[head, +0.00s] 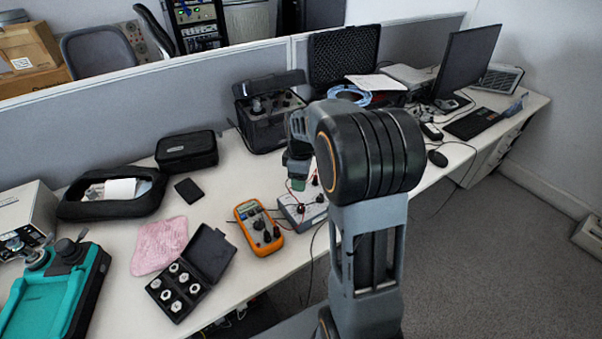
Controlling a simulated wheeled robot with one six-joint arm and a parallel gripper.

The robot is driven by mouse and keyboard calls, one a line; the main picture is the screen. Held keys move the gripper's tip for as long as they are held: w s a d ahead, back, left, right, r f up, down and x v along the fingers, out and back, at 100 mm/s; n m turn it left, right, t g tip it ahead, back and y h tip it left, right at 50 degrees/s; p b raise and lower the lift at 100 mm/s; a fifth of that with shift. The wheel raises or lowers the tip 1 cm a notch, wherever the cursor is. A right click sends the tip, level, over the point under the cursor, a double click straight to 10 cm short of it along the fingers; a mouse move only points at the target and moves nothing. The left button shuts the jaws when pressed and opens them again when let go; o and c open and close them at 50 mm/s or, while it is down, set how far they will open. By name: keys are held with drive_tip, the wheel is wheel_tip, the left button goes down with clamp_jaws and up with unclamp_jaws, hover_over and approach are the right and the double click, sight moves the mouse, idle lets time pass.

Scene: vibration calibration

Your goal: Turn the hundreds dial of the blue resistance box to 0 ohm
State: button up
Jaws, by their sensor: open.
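The resistance box (291,216) is a small grey-blue box with dark knobs on its top. It lies on the desk in the middle of the head view, just right of an orange multimeter (243,213). My arm hides part of its right side. Its dials are too small to read, and I cannot tell which is the hundreds dial. My gripper (297,176) points down above the far side of the box, partly hidden by my own wrist. It is open, with nothing clearly seen in it. I cannot tell whether it touches the box.
Red and black leads lie around the box. A black instrument case (266,125) stands behind. A monitor (468,62) and keyboard (470,123) are at the right.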

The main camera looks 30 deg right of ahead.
drive_tip(key=shift+r, duration=0.75)
drive_tip(key=s+a+r+m+t, duration=0.1)
drive_tip(key=s+a+r+m, duration=0.1)
drive_tip(key=s, duration=0.3)
drive_tip(key=s+a+r+m+t+p, duration=0.1)
drive_tip(key=s+a+r+m, duration=0.2)
drive_tip(key=s+a+m, duration=0.1)
drive_tip(key=s+a+r+m+t+p, duration=0.1)
drive_tip(key=s+a+r+m, duration=0.1)
drive_tip(key=s, duration=0.5)
drive_tip(key=shift+a+r+m+t, duration=0.15)
drive_tip(key=shift+a+m+t, duration=0.15)
drive_tip(key=shift+a+m, duration=0.7)
